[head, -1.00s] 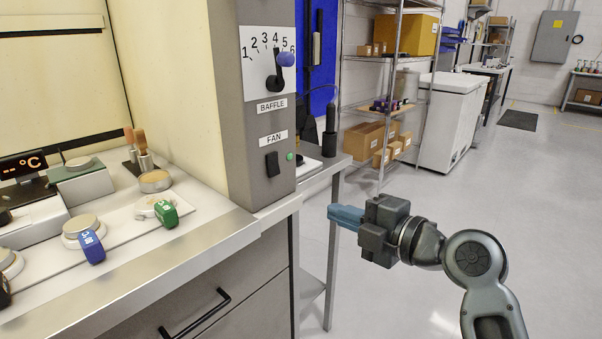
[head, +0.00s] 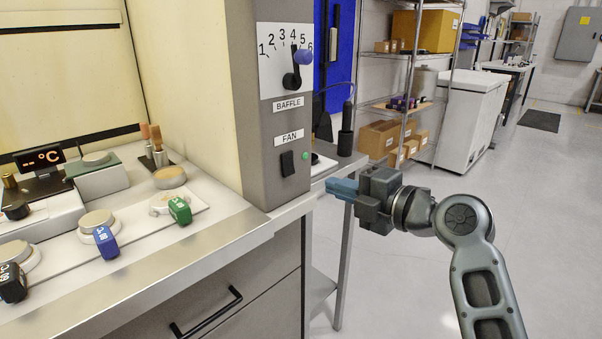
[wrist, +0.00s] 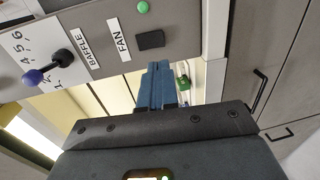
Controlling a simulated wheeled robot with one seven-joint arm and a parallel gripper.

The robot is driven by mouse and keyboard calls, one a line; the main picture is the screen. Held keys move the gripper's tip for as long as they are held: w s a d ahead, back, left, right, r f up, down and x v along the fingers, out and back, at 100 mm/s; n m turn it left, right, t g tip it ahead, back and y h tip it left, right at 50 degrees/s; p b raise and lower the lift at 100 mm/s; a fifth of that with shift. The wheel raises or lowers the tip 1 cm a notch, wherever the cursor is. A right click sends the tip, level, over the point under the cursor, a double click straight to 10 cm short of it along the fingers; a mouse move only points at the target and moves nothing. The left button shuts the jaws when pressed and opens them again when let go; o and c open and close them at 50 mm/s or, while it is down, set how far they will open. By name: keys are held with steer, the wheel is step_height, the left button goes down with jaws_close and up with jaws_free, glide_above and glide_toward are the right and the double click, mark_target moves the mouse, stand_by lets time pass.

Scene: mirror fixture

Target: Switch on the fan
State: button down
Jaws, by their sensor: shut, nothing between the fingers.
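The fan switch (head: 287,163) is a black rocker on the grey column, below the FAN label (head: 289,138). A small green light (head: 305,156) sits to its right. The switch also shows in the wrist view (wrist: 151,40), just beyond the fingertips. My gripper (head: 330,184) is shut and empty, its blue fingers pointing left toward the column. In the head view it is right of and a little lower than the switch, apart from it. In the wrist view the blue fingers (wrist: 157,68) point up the picture toward the switch.
The baffle lever (head: 294,78) with its blue knob and number plate is above the switch. A bench (head: 190,242) with dishes, coloured tags and a temperature display (head: 40,160) lies to the left. Shelves (head: 420,60) and a white chest (head: 465,120) stand behind. The floor at right is clear.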

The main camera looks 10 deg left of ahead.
mark_target(291, 172)
steer(key=p+x, duration=0.1)
steer(key=x, duration=0.8)
steer(key=shift+w+a+p, duration=0.25)
steer(key=shift+a+p, duration=0.05)
steer(key=shift+a, duration=0.1)
steer(key=shift+w+f+b, duration=0.1)
steer(key=shift+f+b, duration=0.25)
steer(key=shift+b, duration=0.8)
steer(key=shift+a+r, duration=0.1)
steer(key=shift+r, duration=0.15)
